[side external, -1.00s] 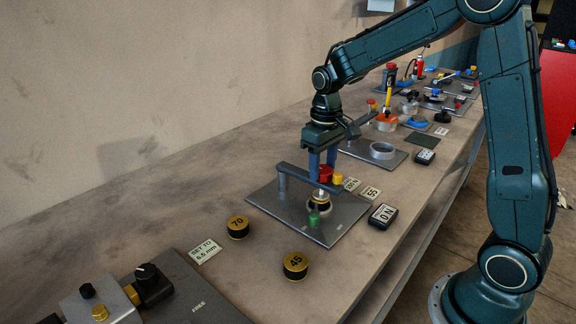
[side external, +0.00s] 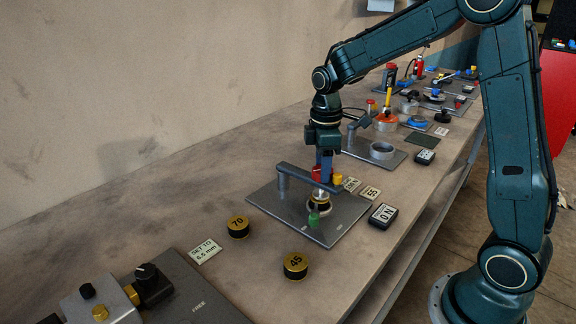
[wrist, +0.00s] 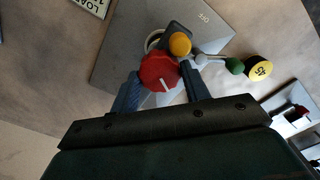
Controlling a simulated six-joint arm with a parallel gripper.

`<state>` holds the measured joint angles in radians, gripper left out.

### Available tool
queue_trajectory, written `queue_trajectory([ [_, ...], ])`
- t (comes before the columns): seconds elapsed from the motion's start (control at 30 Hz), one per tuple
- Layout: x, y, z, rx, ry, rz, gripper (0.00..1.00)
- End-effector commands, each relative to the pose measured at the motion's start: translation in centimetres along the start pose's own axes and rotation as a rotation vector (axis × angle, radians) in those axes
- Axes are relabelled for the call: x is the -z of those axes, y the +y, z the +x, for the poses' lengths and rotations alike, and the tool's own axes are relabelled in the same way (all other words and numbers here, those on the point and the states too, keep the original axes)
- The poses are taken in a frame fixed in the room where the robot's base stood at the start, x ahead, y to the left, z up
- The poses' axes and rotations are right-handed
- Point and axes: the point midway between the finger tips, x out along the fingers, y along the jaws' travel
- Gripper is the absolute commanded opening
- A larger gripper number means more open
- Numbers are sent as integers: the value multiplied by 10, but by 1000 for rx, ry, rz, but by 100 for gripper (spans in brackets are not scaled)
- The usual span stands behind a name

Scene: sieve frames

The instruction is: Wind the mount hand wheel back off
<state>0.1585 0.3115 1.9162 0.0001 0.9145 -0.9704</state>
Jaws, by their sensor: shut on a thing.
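The mount's red hand wheel (side external: 316,174) sits on top of a grey bracket arm (side external: 296,175) on a metal plate (side external: 346,233). My gripper (side external: 323,170) points down over it, with its fingers at the wheel. In the wrist view the red wheel (wrist: 156,70), with a white line on its top, lies between the two fingertips of my gripper (wrist: 163,84), which is shut on it. A yellow knob (wrist: 180,44) is close beside the wheel, and a green knob (wrist: 235,66) is farther right. Under the bracket, a gold and black round part (side external: 319,207) is partly hidden.
Two black discs with gold tops, marked 70 (side external: 238,227) and 45 (side external: 295,265), stand on the bench. A black display box (side external: 383,215) is right of the plate. A second plate with a pale ring (side external: 382,151) stands behind.

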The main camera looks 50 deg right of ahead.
Motion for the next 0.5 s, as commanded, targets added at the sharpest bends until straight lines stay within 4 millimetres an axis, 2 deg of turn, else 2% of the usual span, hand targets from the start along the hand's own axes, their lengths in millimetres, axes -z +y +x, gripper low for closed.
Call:
queue_trajectory([
  [0.2,1,0,-1,-3,3,-75,23],
  [0.5,1,0,-1,-3,3,-92,23],
])
